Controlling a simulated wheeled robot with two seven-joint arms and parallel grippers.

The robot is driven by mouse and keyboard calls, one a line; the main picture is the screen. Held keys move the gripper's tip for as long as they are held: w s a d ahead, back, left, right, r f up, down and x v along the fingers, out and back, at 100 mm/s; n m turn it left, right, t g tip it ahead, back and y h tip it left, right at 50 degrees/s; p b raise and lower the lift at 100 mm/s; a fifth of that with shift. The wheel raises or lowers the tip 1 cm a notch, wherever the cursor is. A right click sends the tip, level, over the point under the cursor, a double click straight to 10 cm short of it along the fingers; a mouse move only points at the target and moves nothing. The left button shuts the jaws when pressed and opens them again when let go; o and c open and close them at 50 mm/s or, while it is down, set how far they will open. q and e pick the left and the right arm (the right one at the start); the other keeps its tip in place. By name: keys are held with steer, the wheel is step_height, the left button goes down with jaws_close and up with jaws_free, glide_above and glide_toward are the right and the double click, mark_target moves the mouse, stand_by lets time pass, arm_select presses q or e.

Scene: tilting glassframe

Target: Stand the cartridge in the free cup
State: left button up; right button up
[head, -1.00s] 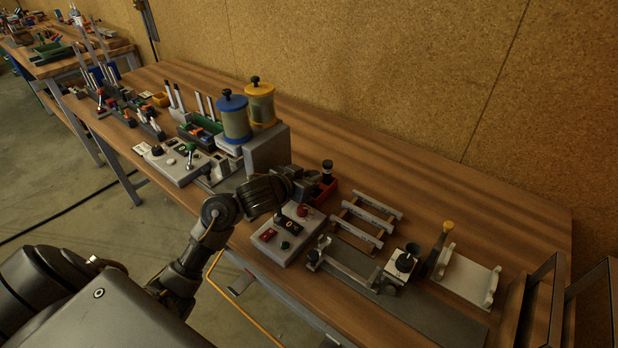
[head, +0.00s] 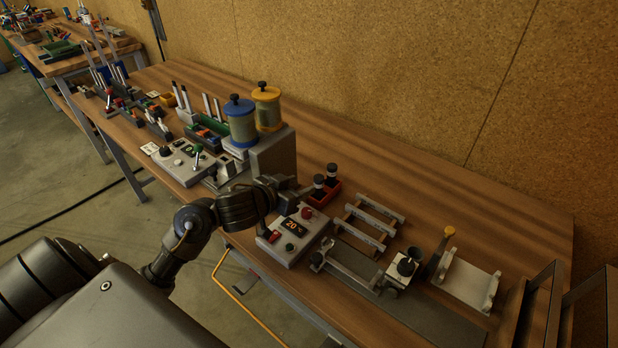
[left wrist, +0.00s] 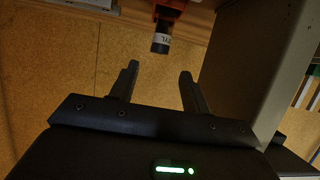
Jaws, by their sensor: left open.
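A red holder (head: 322,198) stands on the bench, with two dark cartridges upright in it, a front one (head: 319,184) and a rear one (head: 332,172). In the left wrist view, one cartridge with a white label band (left wrist: 161,40) shows just beyond my fingertips, with the orange-red holder (left wrist: 170,10) at the top edge. My left gripper (left wrist: 159,68) is open, with nothing between its fingers. In the head view the left gripper (head: 298,191) is just left of the holder, apart from the front cartridge. The cups inside the holder are hidden. My right gripper is not in view.
A grey control box (head: 295,236) stands in front of the holder. A grey block (head: 273,155) with blue and yellow-lidded canisters rises close behind my gripper. A rack (head: 368,222) and fixtures lie to the right. The bench behind the holder is clear.

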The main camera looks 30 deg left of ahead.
arm_select(q)
steer(key=v, duration=0.5)
steer(key=shift+p, duration=0.35)
steer(key=shift+f, duration=0.1)
